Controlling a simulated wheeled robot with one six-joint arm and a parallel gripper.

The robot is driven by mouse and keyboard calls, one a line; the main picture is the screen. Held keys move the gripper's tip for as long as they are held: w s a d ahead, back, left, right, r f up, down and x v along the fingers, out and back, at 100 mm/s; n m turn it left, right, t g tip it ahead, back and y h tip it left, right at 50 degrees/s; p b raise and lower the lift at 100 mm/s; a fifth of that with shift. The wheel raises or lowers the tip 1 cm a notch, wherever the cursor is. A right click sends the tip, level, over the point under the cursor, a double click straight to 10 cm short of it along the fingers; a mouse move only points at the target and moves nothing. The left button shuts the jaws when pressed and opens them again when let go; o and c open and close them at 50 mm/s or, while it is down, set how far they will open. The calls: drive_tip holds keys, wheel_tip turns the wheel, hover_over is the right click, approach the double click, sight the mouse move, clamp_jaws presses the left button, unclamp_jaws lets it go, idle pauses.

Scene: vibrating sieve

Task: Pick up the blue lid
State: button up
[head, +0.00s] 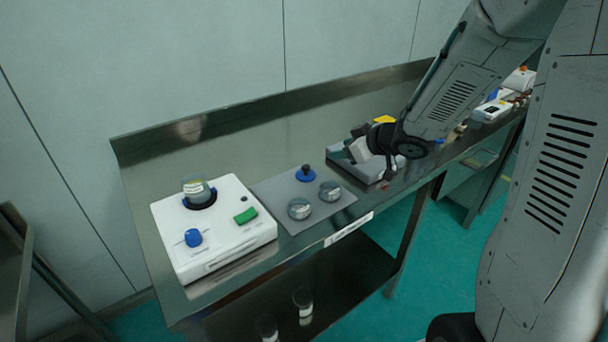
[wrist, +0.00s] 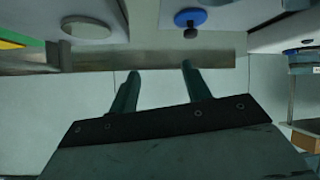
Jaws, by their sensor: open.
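The blue lid (head: 306,175), a flat blue disc with a dark knob on top, lies on the grey mat (head: 272,191) at its back right corner. It also shows in the wrist view (wrist: 190,17) near the top edge, with its dark knob pointing down the picture. My gripper (wrist: 160,68) is open, with nothing between its two fingers. Its fingertips are apart from the lid, which lies beyond them in the wrist view. In the head view my arm's end is to the right of the lid, and the fingers are hard to make out.
Two round metal-looking pieces (head: 300,209) (head: 330,190) sit on the mat in front of the lid. A white machine (head: 229,243) with a blue knob, green button and clear jar stands left. A grey device (head: 339,163) stands right of the mat. The bench has a raised back edge (head: 192,130).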

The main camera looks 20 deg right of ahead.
sight(307, 167)
drive_tip(key=a+f+y, duration=0.2)
drive_tip(key=f+n+g+y, duration=0.1)
drive_tip(key=shift+s+a, duration=0.35)
drive_tip(key=shift+a, duration=0.05)
drive_tip(key=x, duration=0.7)
drive_tip(key=shift+w+a+f, duration=0.1)
drive_tip(key=shift+a+f, duration=0.05)
drive_tip(key=shift+a, duration=0.2)
clamp_jaws()
